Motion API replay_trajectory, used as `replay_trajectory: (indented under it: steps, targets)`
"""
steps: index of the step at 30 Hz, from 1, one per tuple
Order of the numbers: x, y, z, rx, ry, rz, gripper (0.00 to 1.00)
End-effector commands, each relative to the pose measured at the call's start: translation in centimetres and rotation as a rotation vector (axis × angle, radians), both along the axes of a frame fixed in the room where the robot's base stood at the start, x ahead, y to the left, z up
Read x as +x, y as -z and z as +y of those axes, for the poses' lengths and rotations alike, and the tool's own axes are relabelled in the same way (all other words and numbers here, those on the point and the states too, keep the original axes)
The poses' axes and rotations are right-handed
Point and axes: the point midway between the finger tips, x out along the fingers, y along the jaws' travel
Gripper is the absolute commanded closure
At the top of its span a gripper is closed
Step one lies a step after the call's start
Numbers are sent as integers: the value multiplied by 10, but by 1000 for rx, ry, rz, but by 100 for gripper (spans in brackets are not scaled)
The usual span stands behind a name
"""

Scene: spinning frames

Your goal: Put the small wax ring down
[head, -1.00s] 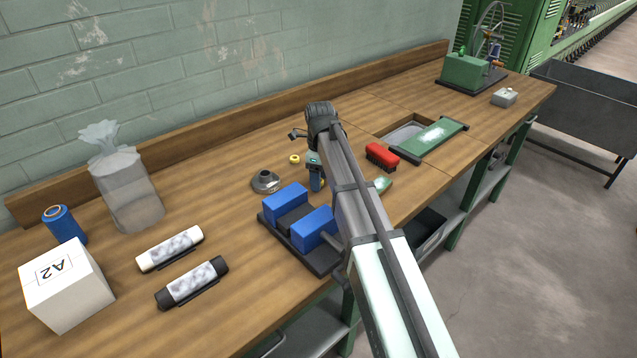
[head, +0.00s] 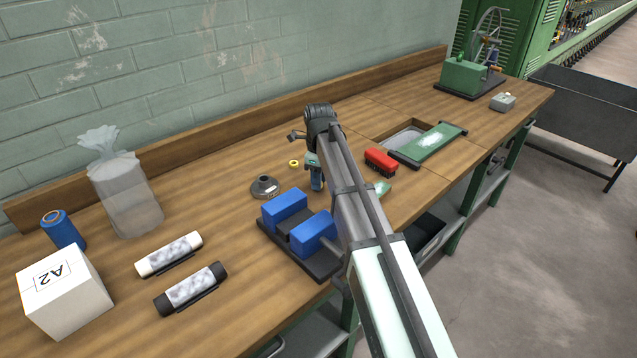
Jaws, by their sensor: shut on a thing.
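My gripper (head: 316,184) points down over the middle of the bench, behind the blue blocks, seen past my own forearm. Whether the fingertips touch the bench is not clear.
Bare wood lies left of the cone.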

Motion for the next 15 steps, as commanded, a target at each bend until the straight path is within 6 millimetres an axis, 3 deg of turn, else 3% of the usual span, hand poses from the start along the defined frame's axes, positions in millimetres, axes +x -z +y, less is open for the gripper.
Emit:
replay_trajectory:
  steps: [9, 15]
  targets:
    - [1, -53, 0, 0, 0, -2, 98]
    - [1, -77, 0, 1, 0, -1, 98]
